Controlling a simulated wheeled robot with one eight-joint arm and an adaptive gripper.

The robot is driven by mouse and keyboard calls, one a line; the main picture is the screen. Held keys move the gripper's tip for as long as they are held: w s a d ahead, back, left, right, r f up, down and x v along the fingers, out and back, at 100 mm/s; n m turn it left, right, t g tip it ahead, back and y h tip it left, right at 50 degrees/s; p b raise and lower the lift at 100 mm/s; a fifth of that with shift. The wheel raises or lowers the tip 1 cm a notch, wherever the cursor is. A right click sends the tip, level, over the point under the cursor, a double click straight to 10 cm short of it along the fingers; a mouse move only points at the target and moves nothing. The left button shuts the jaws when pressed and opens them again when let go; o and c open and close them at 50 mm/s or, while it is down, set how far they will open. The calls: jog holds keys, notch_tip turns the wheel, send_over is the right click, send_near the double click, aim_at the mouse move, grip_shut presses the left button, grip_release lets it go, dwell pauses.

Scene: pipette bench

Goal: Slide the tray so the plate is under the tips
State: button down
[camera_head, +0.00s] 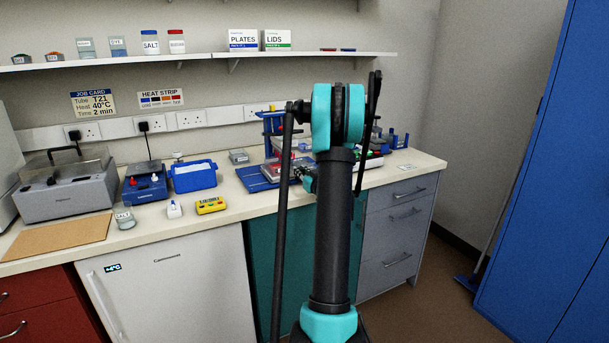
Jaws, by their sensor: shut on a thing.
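A blue pipetting stand (269,116) rises at the back of the bench, left of my arm. At its foot is a flat blue base (252,183). A tray with a reddish top (272,171) lies on the base; the plate is too small to make out clearly. My gripper (297,174) is low at the tray's right side, partly hidden by my own arm. It is shut on what looks like the tray's edge or handle. The tips are too small to see, so I cannot tell how the plate lines up with them.
Left of the stand are a blue box (193,177), a yellow timer (211,205), a blue heater (145,184) and a grey bath (66,184). Small racks (398,140) stand right of my arm. A shelf (200,59) runs above. The front bench strip is mostly clear.

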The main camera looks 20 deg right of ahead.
jog(key=a, duration=0.9)
jog(key=shift+s, duration=0.15)
jog(key=shift+a, duration=0.1)
jog(key=c, duration=1.4)
grip_release()
jog(key=shift+s, duration=0.25)
jog(key=s, duration=1.1)
jog(key=shift+s+d, duration=0.2)
jog(key=shift+s, duration=0.1)
